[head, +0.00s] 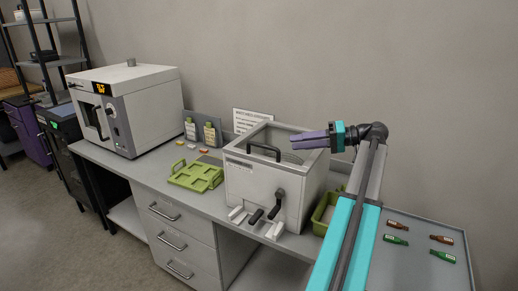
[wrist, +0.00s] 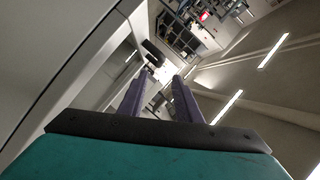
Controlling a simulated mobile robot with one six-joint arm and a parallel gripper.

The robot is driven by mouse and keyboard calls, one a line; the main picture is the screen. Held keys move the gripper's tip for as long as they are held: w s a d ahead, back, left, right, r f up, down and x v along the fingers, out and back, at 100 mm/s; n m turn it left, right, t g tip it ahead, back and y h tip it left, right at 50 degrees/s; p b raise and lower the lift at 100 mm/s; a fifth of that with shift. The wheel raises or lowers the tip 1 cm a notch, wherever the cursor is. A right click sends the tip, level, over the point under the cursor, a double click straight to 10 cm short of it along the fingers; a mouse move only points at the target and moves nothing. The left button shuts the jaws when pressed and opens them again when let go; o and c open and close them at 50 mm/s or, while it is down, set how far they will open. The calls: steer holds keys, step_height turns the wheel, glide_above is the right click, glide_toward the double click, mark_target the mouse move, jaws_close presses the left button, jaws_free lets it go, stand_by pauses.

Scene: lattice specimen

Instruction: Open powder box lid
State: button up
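The powder box (head: 262,196) is a white box standing on the grey bench in the head view. Its lid (head: 287,132) is a pale frame around a see-through panel and looks closed. A black handle (head: 264,147) sits on the lid. My gripper (head: 294,140) has purple fingers that point left, just over the box's right side and short of the handle. In the wrist view, the fingers (wrist: 160,80) are apart with nothing between them. A dark bar (wrist: 152,48), probably the handle, shows beyond the fingertips. Exact height above the lid is unclear.
A green rack (head: 196,177) lies left of the box, and a green bin (head: 323,212) stands close on its right. A white oven (head: 128,105) and two bottles (head: 200,130) stand farther left. Small bottles (head: 442,256) lie on a tray at right.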

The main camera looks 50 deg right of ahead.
mark_target(262, 146)
steer(key=p+x, duration=0.4)
steer(key=x, duration=0.9)
steer(key=shift+w+a+f+p, duration=0.1)
steer(key=shift+w+a+p, duration=0.05)
steer(key=shift+w+p, duration=0.15)
steer(key=shift+s, duration=0.1)
steer(key=shift+c, duration=0.3)
jaws_close()
